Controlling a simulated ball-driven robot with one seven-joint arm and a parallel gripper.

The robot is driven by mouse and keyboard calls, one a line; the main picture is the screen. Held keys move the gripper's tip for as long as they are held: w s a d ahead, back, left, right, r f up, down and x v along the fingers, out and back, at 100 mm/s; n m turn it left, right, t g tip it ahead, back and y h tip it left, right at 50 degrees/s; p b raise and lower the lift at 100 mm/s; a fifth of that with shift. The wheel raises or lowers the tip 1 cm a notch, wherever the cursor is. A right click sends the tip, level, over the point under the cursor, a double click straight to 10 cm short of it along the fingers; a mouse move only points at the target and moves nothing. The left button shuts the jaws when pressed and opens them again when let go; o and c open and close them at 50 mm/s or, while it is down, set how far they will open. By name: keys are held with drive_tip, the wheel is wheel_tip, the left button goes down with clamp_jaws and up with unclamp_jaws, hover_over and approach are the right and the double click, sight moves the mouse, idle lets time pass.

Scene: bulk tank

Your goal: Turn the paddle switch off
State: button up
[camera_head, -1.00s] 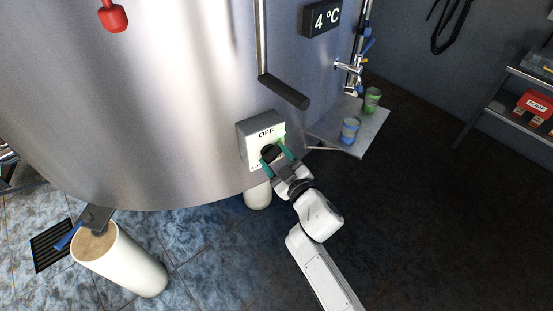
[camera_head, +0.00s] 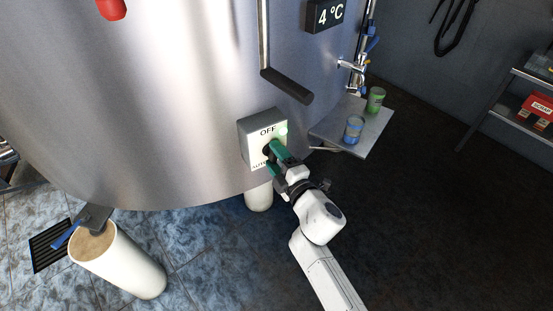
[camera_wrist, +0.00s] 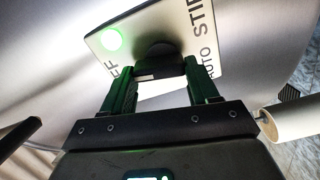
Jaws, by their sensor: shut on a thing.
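The paddle switch (camera_head: 266,150) is a dark knob on the front of a pale box (camera_head: 252,152) fixed to the steel tank. The box reads OFF at the top, and AUTO shows partly at its lower edge. In the wrist view the dark paddle (camera_wrist: 157,60) sits between the green fingers, and STIR, AUTO and part of OFF show on the plate. A green lamp (camera_wrist: 113,39) is lit on the plate. My gripper (camera_head: 271,157) is shut on the paddle; its fingers hide much of it in the head view. Which label the paddle points at is unclear.
A dark-ended lever (camera_head: 287,87) hangs above the box. A small shelf (camera_head: 378,134) with a blue cup (camera_head: 354,129) and a green cup (camera_head: 375,99) juts out to the right. A white tank leg (camera_head: 259,197) is below. The floor to the right is clear.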

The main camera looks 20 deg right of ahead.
drive_tip(key=shift+a+n, duration=0.1)
drive_tip(key=shift+n, duration=0.9)
drive_tip(key=shift+f, duration=0.1)
drive_tip(key=o, duration=1.1)
drive_tip(key=shift+c, duration=0.2)
drive_tip(key=shift+s, duration=0.15)
drive_tip(key=s+d, duration=0.1)
drive_tip(key=s, duration=0.9)
drive_tip(key=shift+s+d, duration=0.25)
